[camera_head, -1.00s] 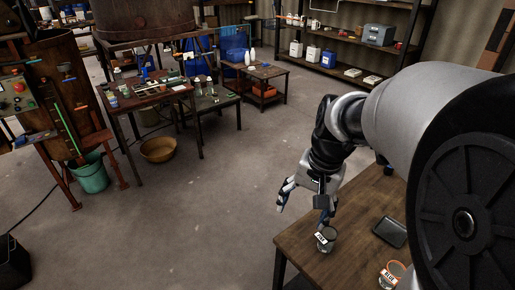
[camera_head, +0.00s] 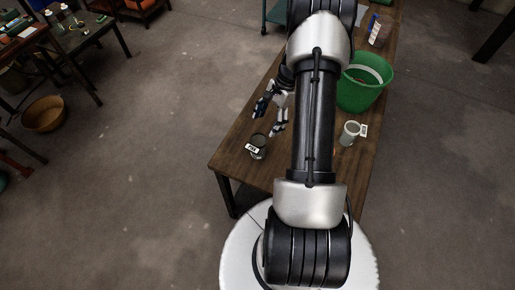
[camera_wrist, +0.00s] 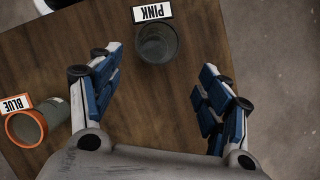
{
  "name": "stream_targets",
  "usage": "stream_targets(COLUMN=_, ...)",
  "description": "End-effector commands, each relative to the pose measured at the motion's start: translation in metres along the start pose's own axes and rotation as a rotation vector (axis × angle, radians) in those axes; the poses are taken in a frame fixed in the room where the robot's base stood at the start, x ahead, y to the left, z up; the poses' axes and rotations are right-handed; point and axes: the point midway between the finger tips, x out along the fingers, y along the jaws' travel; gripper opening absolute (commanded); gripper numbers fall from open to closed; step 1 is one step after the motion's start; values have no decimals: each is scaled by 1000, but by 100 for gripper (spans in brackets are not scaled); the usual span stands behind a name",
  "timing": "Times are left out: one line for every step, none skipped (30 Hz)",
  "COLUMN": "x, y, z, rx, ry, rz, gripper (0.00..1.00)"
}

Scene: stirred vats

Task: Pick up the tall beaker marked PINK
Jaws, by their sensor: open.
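The PINK beaker (camera_wrist: 157,44), dark grey glass with a white tag reading PINK, stands on the wooden table in the wrist view, upper middle. What looks like the same beaker (camera_head: 259,141) is near the table's near left corner in the head view. My gripper (camera_wrist: 161,62) is open and empty in the wrist view, its blue-padded fingers wide apart. The beaker is just ahead of the fingertips, roughly in line with the gap. In the head view my gripper (camera_head: 272,112) is beyond the beaker, on its far side. Its height above the table is hard to tell.
A beaker tagged BLUE (camera_wrist: 26,128), with an orange rim, stands left of my gripper in the wrist view. In the head view, another tagged beaker (camera_head: 349,134) and a green bucket (camera_head: 364,84) stand right of my arm. The table (camera_head: 232,152) is bare around the PINK beaker.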

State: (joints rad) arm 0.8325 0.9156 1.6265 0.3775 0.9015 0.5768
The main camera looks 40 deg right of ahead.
Motion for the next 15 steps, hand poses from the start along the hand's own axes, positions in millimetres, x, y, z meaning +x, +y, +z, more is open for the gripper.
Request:
stream_targets(x=14, y=1, z=0, rx=0, ry=-3, rz=3, gripper=70)
stream_targets(x=21, y=0, z=0, rx=0, ry=-2, rz=2, gripper=70)
stream_targets(x=30, y=1, z=0, rx=0, ry=-3, rz=2, gripper=70)
stream_targets(x=36, y=1, z=0, rx=-1, ry=-2, rz=3, gripper=70)
stream_targets(x=42, y=1, z=0, rx=-2, ry=-1, rz=2, gripper=70)
stream_targets(x=49, y=1, z=0, rx=-2, ry=-2, rz=3, gripper=70)
stream_targets(x=54, y=1, z=0, rx=-2, ry=-1, rz=2, gripper=70)
stream_targets(x=58, y=0, z=0, rx=-1, ry=-1, rz=1, gripper=70)
stream_targets(x=62, y=0, z=0, rx=-1, ry=-1, rz=1, gripper=70)
stream_targets(x=65, y=0, z=0, rx=-1, ry=-1, rz=0, gripper=70)
stream_targets(x=67, y=0, z=0, rx=-1, ry=0, rz=0, gripper=70)
stream_targets(x=69, y=0, z=0, rx=-2, ry=1, rz=0, gripper=70)
stream_targets(x=70, y=0, z=0, rx=-2, ry=1, rz=-1, gripper=70)
stream_targets(x=71, y=0, z=0, rx=-2, ry=1, rz=-1, gripper=70)
stream_targets(x=72, y=0, z=0, rx=-2, ry=1, rz=-1, gripper=70)
